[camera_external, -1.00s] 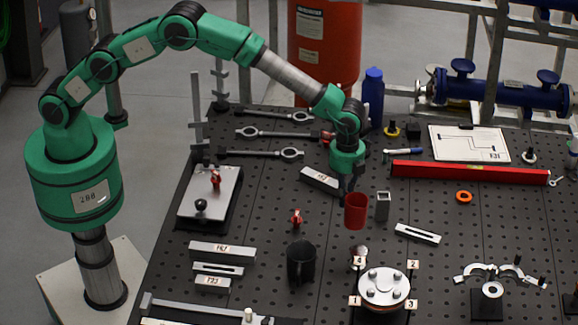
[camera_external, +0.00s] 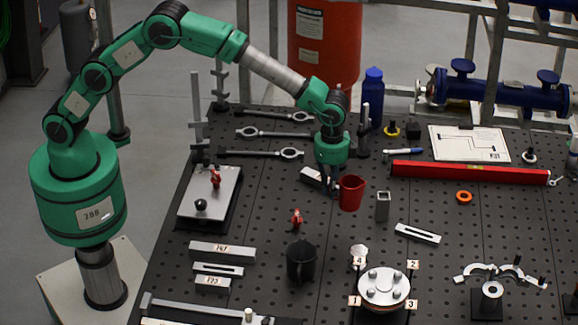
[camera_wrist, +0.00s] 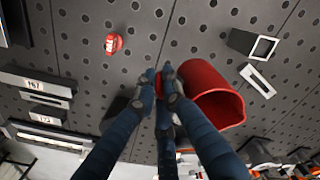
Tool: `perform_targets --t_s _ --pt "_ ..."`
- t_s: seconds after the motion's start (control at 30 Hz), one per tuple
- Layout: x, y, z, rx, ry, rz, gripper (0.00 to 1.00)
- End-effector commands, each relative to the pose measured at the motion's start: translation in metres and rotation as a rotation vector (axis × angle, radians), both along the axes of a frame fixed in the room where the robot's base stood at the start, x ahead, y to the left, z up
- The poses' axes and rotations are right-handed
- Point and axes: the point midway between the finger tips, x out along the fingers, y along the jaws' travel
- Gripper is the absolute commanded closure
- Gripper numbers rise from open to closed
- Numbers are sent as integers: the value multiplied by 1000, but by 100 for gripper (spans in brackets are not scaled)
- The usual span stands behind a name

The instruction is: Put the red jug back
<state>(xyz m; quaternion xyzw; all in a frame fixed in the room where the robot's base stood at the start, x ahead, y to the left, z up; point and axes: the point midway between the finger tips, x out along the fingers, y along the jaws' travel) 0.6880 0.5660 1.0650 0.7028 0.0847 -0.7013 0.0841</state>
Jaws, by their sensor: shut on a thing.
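The red jug (camera_external: 351,193) is in the middle of the external view, tilted a little, over the perforated bench. In the wrist view the red jug (camera_wrist: 214,95) lies to the right of the fingers, its open mouth facing the lower right. My gripper (camera_external: 335,187) points down at the jug's left side. In the wrist view my gripper (camera_wrist: 162,84) has its fingertips closed together on a red part at the jug's side, apparently its handle. The handle is mostly hidden by the fingers. Whether the jug touches the bench is hard to tell.
A small grey square tube (camera_external: 383,206) stands just right of the jug. A labelled grey block (camera_external: 312,177) lies behind the gripper. A black mug (camera_external: 301,262) and a red clip (camera_external: 297,219) are in front. A blue bottle (camera_external: 373,98) stands behind. A flange with numbered tags (camera_external: 384,287) is nearer.

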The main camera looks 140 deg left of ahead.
Motion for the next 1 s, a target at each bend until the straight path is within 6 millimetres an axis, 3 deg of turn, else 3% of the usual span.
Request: perform_targets --t_s 0.43,0.8,1.0 --pt "0 0 -5 0 1 1 100" --pt "-1 0 -52 -1 2 1 100" --pt "0 0 -62 0 0 1 100"
